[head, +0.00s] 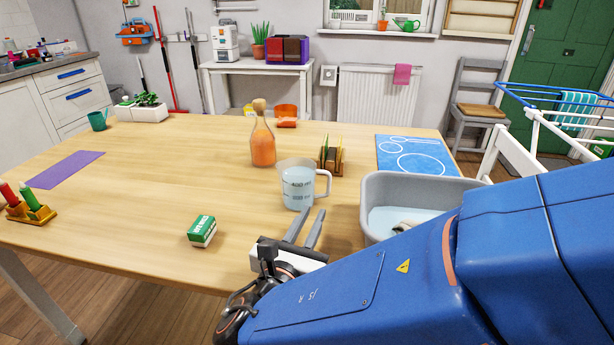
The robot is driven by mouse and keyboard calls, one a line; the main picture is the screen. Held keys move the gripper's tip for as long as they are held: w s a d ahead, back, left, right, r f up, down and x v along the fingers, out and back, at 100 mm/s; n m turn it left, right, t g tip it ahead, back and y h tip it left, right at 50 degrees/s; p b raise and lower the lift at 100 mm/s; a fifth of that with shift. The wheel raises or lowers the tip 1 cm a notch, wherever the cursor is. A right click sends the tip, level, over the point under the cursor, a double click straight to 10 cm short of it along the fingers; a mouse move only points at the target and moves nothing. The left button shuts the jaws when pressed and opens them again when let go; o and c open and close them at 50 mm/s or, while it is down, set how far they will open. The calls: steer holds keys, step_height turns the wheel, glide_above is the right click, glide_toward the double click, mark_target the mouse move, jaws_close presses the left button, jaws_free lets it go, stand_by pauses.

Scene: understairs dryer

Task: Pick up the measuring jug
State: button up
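The measuring jug (298,188) stands upright on the wooden table. It is clear with dark markings, and its lower part looks pale blue, as if filled. Its handle points to the right. My gripper (305,222) is just in front of the jug, on the near side, with its two grey fingers pointing towards it. The fingers are apart with nothing seen between them. I cannot tell whether a fingertip touches the jug. My blue arm covers the lower right of the head view.
A grey tub (420,185) stands right of the jug. An orange bottle (262,140) and a small rack (331,155) stand behind it. A green-and-white box (202,231) lies to the left. A blue place mat (414,156) lies at the back right. The table's left middle is clear.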

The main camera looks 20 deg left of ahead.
steer(key=w, duration=1.1)
steer(key=w+a, duration=0.1)
steer(key=w, duration=0.5)
steer(key=shift+w+f, duration=0.1)
steer(key=shift+w, duration=0.1)
jaws_close()
stand_by(1.1)
